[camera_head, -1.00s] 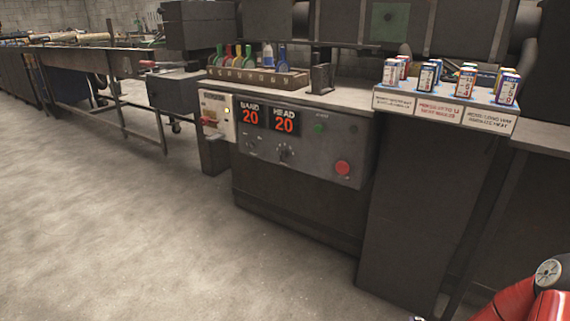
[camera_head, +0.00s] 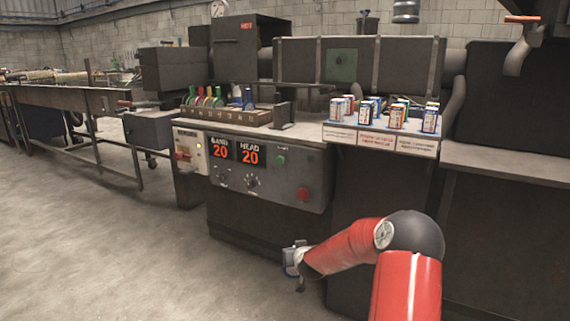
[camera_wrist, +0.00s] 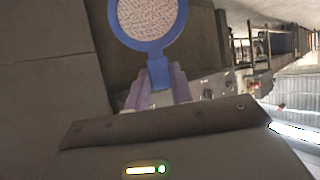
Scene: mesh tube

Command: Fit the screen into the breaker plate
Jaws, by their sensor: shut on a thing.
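The screen (camera_wrist: 148,14) is a round, pale mesh disc in a blue ring with a short blue tab. It shows at the top of the wrist view, its upper edge cut off by the frame. My gripper (camera_wrist: 160,82) is shut on the tab, with a finger on each side. In the head view my gripper (camera_head: 295,262) is low in front of the dark machine cabinet, below the control panel. The screen cannot be made out clearly there. I cannot pick out the breaker plate with certainty in either view.
A rack of coloured handles (camera_head: 222,115) stands on the machine top, beside a small dark upright holder (camera_head: 283,112). Several small boxes stand on a labelled shelf (camera_head: 381,138) to its right. The control panel (camera_head: 250,165) has red displays. Open floor (camera_head: 110,240) lies left.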

